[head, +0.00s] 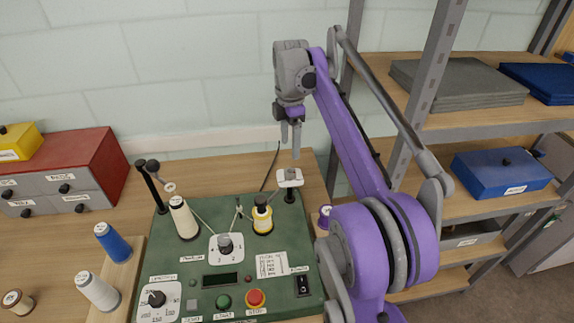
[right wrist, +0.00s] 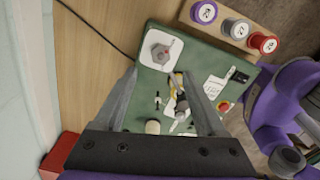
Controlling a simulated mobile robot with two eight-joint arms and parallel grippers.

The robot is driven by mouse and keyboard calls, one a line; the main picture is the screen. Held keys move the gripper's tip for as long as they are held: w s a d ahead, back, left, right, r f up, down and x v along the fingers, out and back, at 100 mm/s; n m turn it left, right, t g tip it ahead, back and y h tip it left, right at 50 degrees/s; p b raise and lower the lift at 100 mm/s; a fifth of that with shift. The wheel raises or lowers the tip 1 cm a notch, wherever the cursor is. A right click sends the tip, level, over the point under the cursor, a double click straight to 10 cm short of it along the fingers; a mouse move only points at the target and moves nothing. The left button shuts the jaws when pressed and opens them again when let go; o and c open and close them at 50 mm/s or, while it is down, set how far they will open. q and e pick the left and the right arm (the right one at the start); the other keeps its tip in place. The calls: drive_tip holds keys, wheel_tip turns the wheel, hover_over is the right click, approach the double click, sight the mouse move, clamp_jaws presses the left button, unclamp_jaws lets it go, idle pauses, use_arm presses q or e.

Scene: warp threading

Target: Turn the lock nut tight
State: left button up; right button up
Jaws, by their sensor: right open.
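The lock nut (right wrist: 160,51) is a grey hexagonal piece with a small red mark, on a white plate (right wrist: 147,62) at a corner of the green machine (right wrist: 152,83). In the head view the nut (head: 291,174) is small, on the white plate at the machine's back right. My right gripper (head: 291,147) points down just above it, empty. In the right wrist view its fingers (right wrist: 158,72) are spread apart and the nut shows just beyond the tips, apart from them. My left gripper is not in view.
The green machine carries a cream spool (head: 184,218), a yellow spool (head: 262,217), knobs and buttons. Thread spools (head: 113,243) stand at the left. A red drawer cabinet (head: 95,165) is at the far left, and shelves (head: 470,125) are at the right.

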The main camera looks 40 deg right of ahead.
sight(290, 171)
wheel_tip(290, 171, down, 9)
drive_tip(key=shift+s+f+b, duration=0.1)
drive_tip(key=shift+f+b, duration=0.05)
drive_tip(key=shift+b, duration=0.15)
drive_tip(key=shift+c, duration=0.3)
clamp_jaws()
